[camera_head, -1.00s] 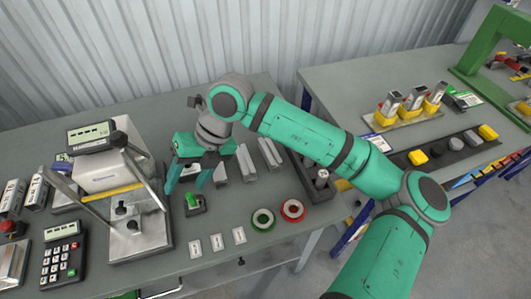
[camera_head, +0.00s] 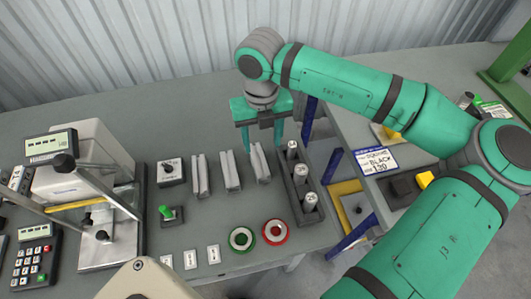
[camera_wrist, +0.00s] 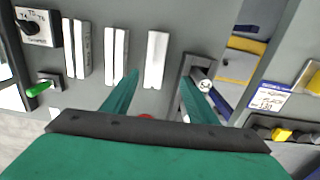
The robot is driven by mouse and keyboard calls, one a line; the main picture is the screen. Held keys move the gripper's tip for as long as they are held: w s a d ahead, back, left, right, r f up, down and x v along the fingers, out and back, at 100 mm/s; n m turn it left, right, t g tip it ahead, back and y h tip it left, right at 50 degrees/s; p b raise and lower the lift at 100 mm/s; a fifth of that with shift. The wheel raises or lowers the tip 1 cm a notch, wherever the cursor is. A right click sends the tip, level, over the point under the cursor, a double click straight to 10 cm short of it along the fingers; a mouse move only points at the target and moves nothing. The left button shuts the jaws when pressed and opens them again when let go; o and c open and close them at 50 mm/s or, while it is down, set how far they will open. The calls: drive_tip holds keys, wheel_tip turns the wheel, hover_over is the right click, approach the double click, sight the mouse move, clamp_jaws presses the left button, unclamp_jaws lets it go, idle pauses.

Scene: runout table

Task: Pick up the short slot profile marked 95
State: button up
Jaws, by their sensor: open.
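Three pale slot profiles lie side by side on the grey table: a left one (camera_head: 201,176), a middle one (camera_head: 231,171) and a right one (camera_head: 260,162). In the wrist view they are the left (camera_wrist: 76,48), middle (camera_wrist: 116,55) and right profile (camera_wrist: 156,59). No 95 mark is legible on any. My gripper (camera_head: 262,145) is open and empty, pointing down near the far end of the right profile. In the wrist view its fingertips (camera_wrist: 158,77) are spread to either side of that profile, apparently above it.
A dark tray (camera_head: 288,190) holding several upright metal pieces stands close to the right of the profiles. A gap separates the right table.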

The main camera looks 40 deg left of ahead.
sight(259, 161)
drive_tip(key=f, duration=0.3)
drive_tip(key=shift+s+a+f, duration=0.15)
drive_tip(key=shift+s+f, duration=0.15)
drive_tip(key=shift+f, duration=0.1)
drive_tip(key=shift+s+a+f, duration=0.2)
drive_tip(key=shift+s+f, duration=0.1)
drive_tip(key=shift+f, duration=0.25)
drive_tip(key=shift+w+a+f, duration=0.15)
drive_tip(key=shift+w+f, duration=0.05)
drive_tip(key=shift+f, duration=1.1)
drive_tip(key=shift+w+a+f, duration=0.1)
drive_tip(key=shift+w+f, duration=0.05)
drive_tip(key=shift+f, duration=1.15)
drive_tip(key=shift+c, duration=0.3)
drive_tip(key=c, duration=1.2)
